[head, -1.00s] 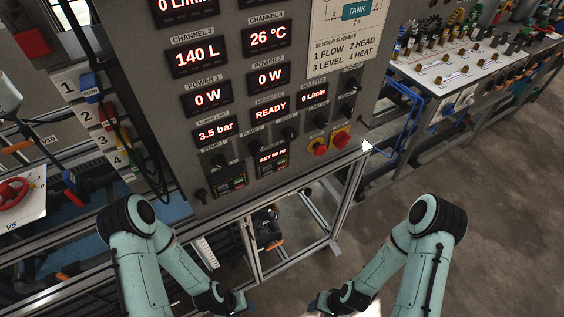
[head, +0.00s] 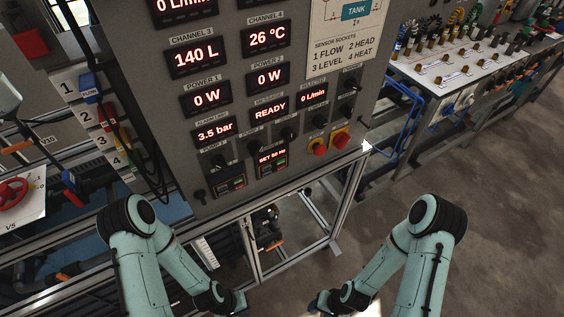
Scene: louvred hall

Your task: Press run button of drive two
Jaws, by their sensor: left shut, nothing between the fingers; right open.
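The control panel (head: 225,115) stands ahead in the head view. Two small drive units sit low on it. The right one (head: 272,160), below the Pump 2 label, has a lit display reading "SET 50 Hz", with small red and green buttons under it too small to read. The left one (head: 230,184) has a dark display and similar buttons. My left gripper (head: 241,305) is shut and empty at the bottom edge, well below the panel. My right gripper (head: 316,304) is open at the bottom edge, also apart from the panel. Both grippers are partly cut off.
Red knobs, one on a yellow plate (head: 341,140), sit right of the drives. Black selector knobs lie above them. An aluminium frame (head: 250,250) stands under the panel. A bench with sockets (head: 440,75) is at the right. Floor at the right is clear.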

